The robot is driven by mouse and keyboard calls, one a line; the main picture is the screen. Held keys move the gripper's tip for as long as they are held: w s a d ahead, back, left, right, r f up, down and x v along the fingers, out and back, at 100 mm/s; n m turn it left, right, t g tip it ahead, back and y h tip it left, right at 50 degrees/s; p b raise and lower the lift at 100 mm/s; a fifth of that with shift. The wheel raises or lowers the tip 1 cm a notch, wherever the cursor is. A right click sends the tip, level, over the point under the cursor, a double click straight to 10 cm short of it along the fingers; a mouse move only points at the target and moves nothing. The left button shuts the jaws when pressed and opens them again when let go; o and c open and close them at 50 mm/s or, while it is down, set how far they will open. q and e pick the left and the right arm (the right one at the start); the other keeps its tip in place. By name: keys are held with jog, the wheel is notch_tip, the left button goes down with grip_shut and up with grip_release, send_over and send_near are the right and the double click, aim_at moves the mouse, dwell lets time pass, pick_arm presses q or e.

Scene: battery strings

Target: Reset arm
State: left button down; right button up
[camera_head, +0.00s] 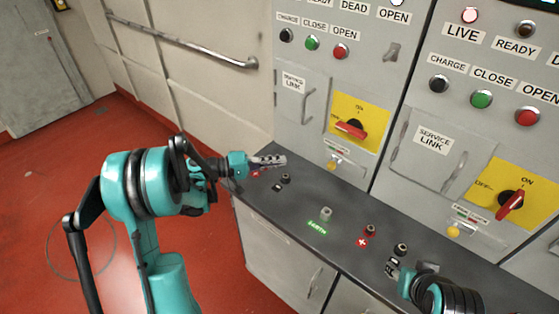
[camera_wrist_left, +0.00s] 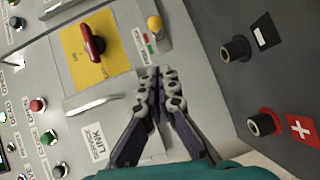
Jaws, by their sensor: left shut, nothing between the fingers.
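My left arm comes in from the left in the head view. Its gripper (camera_head: 280,159) is over the left end of the dark countertop, near the left cabinet's face. In the left wrist view the same gripper (camera_wrist_left: 160,80) has its two fingers together with nothing between them, below the red rotary switch (camera_wrist_left: 94,44) on its yellow plate. My right gripper (camera_head: 393,268) is low at the right in the head view, by the countertop's dark terminal (camera_head: 401,249). Its fingers are too small and partly hidden to read.
The grey countertop (camera_head: 290,215) carries several terminals, including a red one (camera_head: 370,230) and a pale one (camera_head: 326,213) by a green label. Two grey cabinets with buttons and red rotary switches (camera_head: 350,129) (camera_head: 510,204) stand behind. The red floor (camera_head: 60,170) is open at left.

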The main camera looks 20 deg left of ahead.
pick_arm(q)
jog(key=shift+d, duration=0.1)
jog(key=s+d+r+m+g+y, duration=0.1)
jog(key=s+d+g+y, duration=0.2)
jog(key=s+d+y, duration=0.5)
jog(key=s+a+m+y, duration=0.2)
jog(key=s, duration=0.6)
jog(key=s+a+f+m+t+y, duration=0.1)
jog(key=s+a+m+y, duration=0.1)
jog(key=s, duration=0.7)
jog(key=shift+s+a+y, duration=0.15)
jog(key=shift+a+y, duration=0.55)
jog(key=shift+y, duration=0.1)
